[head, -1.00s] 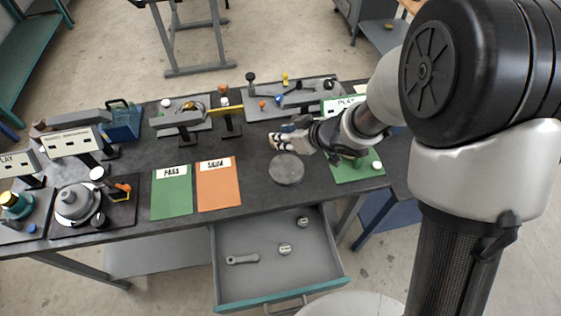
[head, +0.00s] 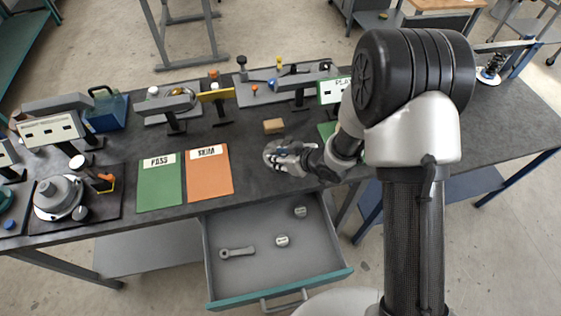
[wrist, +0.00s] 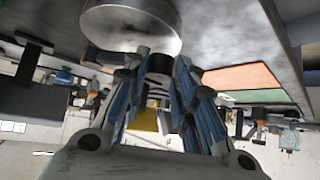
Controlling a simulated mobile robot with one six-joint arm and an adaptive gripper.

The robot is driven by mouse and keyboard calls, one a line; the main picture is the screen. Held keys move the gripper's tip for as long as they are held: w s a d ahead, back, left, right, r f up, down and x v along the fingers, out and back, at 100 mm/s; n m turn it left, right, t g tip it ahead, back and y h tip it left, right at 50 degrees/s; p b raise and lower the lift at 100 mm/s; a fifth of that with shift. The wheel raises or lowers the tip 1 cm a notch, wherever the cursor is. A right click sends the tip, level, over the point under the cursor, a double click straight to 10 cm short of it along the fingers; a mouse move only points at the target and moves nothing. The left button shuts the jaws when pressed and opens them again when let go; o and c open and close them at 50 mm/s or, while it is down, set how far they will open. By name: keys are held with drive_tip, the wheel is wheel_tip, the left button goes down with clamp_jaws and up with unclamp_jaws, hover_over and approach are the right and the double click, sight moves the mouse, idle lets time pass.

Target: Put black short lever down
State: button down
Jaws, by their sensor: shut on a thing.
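My gripper (head: 290,158) is low over the round metal dish (head: 270,149) on the dark bench, and partly hides it in the head view. In the wrist view the blue-padded fingers (wrist: 160,72) are closed on a small dark piece (wrist: 159,63), taken as the black short lever. Only its rounded end shows; the fingers hide the rest. The dish also shows in the wrist view (wrist: 130,30), right beside the fingertips. I cannot tell whether the piece touches it.
A brown block (head: 273,126) lies behind the gripper. The green PASS mat (head: 160,185) and orange mat (head: 209,175) lie to the left. The open drawer (head: 255,268) holds a grey lever (head: 237,252) and small knobs (head: 282,240). Fixtures line the back.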

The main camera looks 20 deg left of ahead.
drive_tip(key=shift+f, duration=0.8)
drive_tip(key=shift+r, duration=0.1)
